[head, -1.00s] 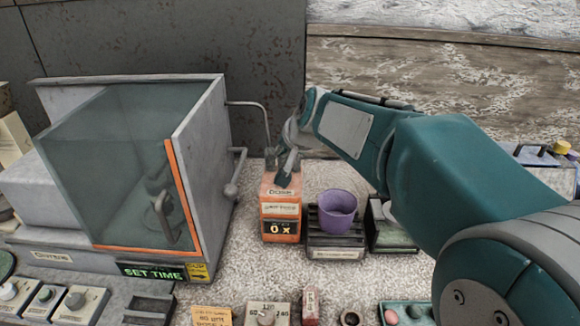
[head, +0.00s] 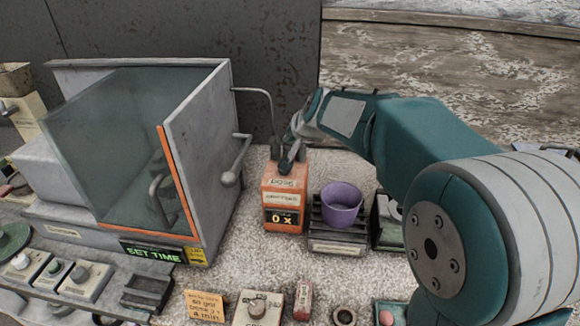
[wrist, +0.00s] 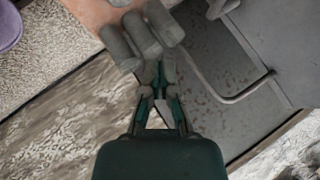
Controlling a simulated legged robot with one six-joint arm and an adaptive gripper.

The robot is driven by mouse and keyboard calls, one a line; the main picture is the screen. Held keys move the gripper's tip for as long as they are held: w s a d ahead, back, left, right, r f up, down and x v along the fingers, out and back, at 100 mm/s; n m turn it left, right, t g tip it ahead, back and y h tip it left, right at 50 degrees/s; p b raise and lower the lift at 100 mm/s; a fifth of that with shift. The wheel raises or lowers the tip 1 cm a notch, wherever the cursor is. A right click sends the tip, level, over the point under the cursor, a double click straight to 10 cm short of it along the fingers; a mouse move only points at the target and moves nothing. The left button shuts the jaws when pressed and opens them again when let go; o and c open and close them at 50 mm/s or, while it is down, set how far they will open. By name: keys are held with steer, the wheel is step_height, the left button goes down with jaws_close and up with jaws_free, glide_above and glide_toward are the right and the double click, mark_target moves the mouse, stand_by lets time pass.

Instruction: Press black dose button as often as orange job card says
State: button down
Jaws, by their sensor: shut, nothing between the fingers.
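The orange dose box (head: 284,192) stands on the speckled bench, right of the glass-fronted cabinet. Its display (head: 283,218) reads "0 x". My gripper (head: 287,161) is shut and empty, pointing down at the top of the box. In the wrist view its grey fingers (wrist: 146,42) lie over the orange top of the box (wrist: 92,12). The black button is hidden behind the fingers, and I cannot tell whether they touch it. The orange job card (head: 206,306) stands at the front; its last line reads "4 min", and the dose line is too small to read surely.
A purple cup (head: 341,203) sits on a dark stand just right of the dose box. The cabinet (head: 200,150) with its handle and a thin pipe is close on the left. A dial block (head: 257,308) and small items line the front. Bare bench lies between.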

steer(key=a+f, duration=0.1)
steer(key=f, duration=0.2)
steer(key=a+f, duration=0.1)
steer(key=shift+a+f, duration=0.3)
steer(key=shift+a, duration=0.05)
steer(key=shift+f, duration=0.3)
steer(key=shift+d+f, duration=0.25)
steer(key=shift+d, duration=0.6)
steer(key=shift+a, duration=0.6)
steer(key=shift+d, duration=0.4)
steer(key=shift+a, duration=0.25)
steer(key=shift+f, duration=0.1)
steer(key=shift+s+d+f, duration=0.1)
steer(key=shift+d+f, duration=0.2)
